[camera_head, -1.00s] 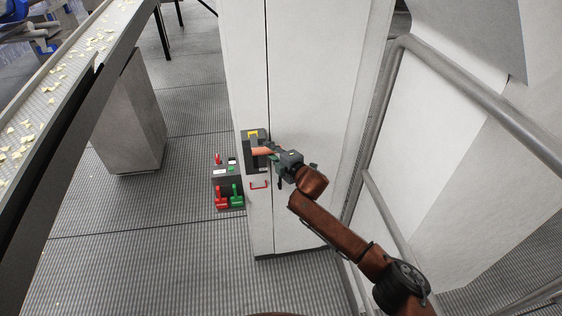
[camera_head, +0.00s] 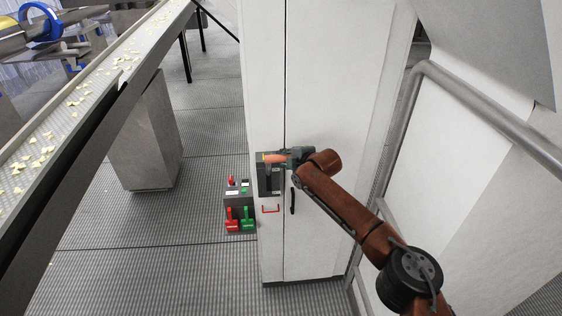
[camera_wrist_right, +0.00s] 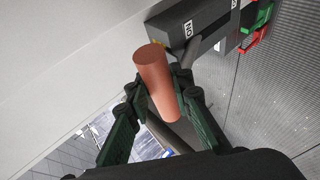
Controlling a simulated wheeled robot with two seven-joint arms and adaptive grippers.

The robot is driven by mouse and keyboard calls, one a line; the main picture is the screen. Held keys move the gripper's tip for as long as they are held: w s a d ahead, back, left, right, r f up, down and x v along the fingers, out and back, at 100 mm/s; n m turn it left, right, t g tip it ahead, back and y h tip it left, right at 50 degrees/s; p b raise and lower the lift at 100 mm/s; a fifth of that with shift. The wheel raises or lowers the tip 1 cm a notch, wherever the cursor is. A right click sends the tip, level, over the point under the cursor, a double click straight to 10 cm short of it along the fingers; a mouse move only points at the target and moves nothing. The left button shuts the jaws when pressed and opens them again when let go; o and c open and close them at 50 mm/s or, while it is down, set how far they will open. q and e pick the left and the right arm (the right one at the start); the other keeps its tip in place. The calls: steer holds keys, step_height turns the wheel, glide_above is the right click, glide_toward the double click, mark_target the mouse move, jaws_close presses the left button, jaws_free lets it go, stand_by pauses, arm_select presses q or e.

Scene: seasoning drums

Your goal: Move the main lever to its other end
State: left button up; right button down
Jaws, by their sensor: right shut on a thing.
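The main lever's orange-brown cylindrical handle (camera_head: 273,158) is at the top of a dark grey switch box (camera_head: 266,181) on the cabinet. My right gripper (camera_head: 285,156) is at the handle, with the arm coming in from the lower right. In the right wrist view, its green-black fingers (camera_wrist_right: 158,84) are shut on the handle (camera_wrist_right: 155,72), one on each side. The switch box (camera_wrist_right: 208,20) shows behind it with a white label reading ON, upside down in this view. My left gripper is not in view.
A tall white cabinet (camera_head: 335,105) carries the box, a red handle (camera_head: 270,209) and a black handle (camera_head: 292,202). Red and green levers (camera_head: 239,219) stand to the left. A grey railing (camera_head: 490,110) is at right, a conveyor (camera_head: 80,105) at left.

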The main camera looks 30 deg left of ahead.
steer(key=shift+a+r, duration=0.1)
steer(key=shift+r, duration=0.4)
steer(key=c, duration=2)
jaws_free()
steer(key=shift+w, duration=0.1)
steer(key=shift+c, duration=0.2)
steer(key=o, duration=0.4)
steer(key=shift+a+f, duration=0.2)
steer(key=shift+f, duration=0.05)
steer(key=shift+c, duration=0.2)
steer(key=shift+d, duration=0.1)
steer(key=shift+d, duration=0.2)
steer(key=v, duration=1.1)
steer(key=shift+s+d+r, duration=0.2)
